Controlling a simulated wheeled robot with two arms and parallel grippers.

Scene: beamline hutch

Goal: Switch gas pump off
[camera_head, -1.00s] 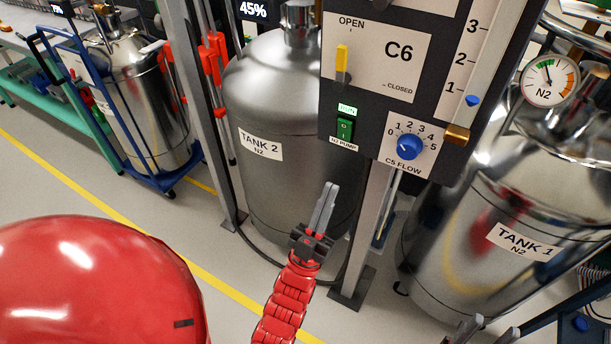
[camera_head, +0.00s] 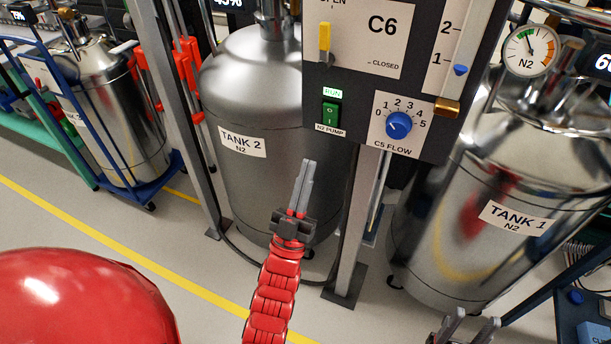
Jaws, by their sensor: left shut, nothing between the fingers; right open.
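The gas pump switch is a green rocker (camera_head: 330,114) on the dark control panel (camera_head: 441,143), labelled N2 PUMP below. A lit green RUN sign (camera_head: 332,93) sits just above it. My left gripper (camera_head: 306,182), on a red arm, is shut and empty. It points up in front of Tank 2, below and slightly left of the switch in the picture, apart from it. My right gripper (camera_head: 468,325) shows only its finger ends at the bottom edge, open, well below the panel.
The panel also carries a blue C5 FLOW knob (camera_head: 399,125), a yellow C6 lever (camera_head: 324,39) and a slider scale with a blue pointer (camera_head: 460,70). Tank 2 (camera_head: 250,100) and Tank 1 (camera_head: 480,250) stand behind. A grey post (camera_head: 357,220) holds the panel.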

